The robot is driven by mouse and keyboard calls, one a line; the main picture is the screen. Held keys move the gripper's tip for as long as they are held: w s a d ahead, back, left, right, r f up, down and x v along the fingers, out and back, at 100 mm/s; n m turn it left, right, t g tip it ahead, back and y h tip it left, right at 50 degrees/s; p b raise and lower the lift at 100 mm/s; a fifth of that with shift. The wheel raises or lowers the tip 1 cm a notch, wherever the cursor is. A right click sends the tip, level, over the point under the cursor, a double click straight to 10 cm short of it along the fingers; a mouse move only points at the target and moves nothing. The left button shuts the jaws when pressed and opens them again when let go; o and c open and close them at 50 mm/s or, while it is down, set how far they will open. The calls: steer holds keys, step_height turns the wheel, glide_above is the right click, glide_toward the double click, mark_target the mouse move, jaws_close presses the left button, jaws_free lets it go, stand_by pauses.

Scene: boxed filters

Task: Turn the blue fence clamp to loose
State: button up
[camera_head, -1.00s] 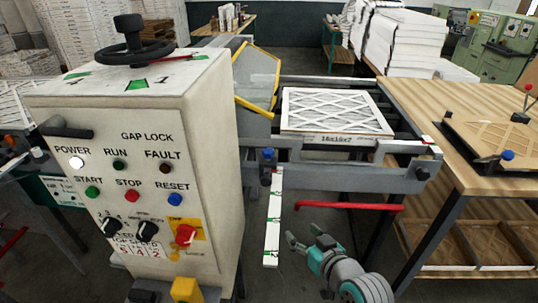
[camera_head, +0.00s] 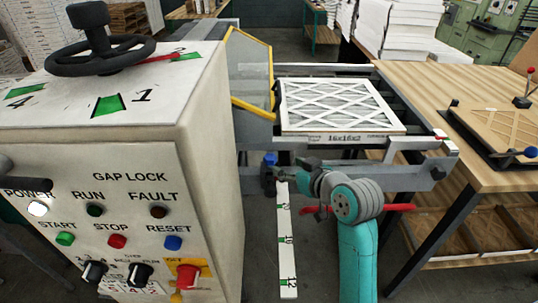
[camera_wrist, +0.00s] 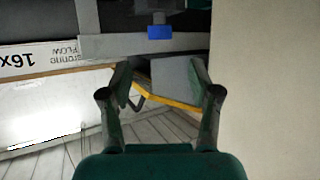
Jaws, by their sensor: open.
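The blue fence clamp (camera_head: 270,158) is a small blue knob on a dark mount at the left of the grey front rail, above the top of the white scale strip. It also shows as a blue block at the top of the wrist view (camera_wrist: 160,32). My gripper (camera_head: 288,165) is just to the right of the clamp in the head view. In the wrist view my gripper (camera_wrist: 161,85) has its two fingers spread, with nothing between them. The clamp lies beyond the fingertips there, apart from them. Which way the clamp is turned cannot be told.
The control cabinet (camera_head: 100,165) with buttons and a handwheel fills the left. A boxed filter (camera_head: 335,108) lies on the conveyor behind the rail. A red bar (camera_head: 398,207) is behind my arm. The white scale strip (camera_head: 284,225) extends toward me. A wooden table (camera_head: 425,95) stands at right.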

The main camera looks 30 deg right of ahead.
mark_target(272, 159)
steer(key=x, duration=0.9)
steer(key=shift+w+f, duration=0.15)
steer(key=shift+w, duration=0.15)
steer(key=shift+c, duration=0.2)
steer(key=c, duration=1.1)
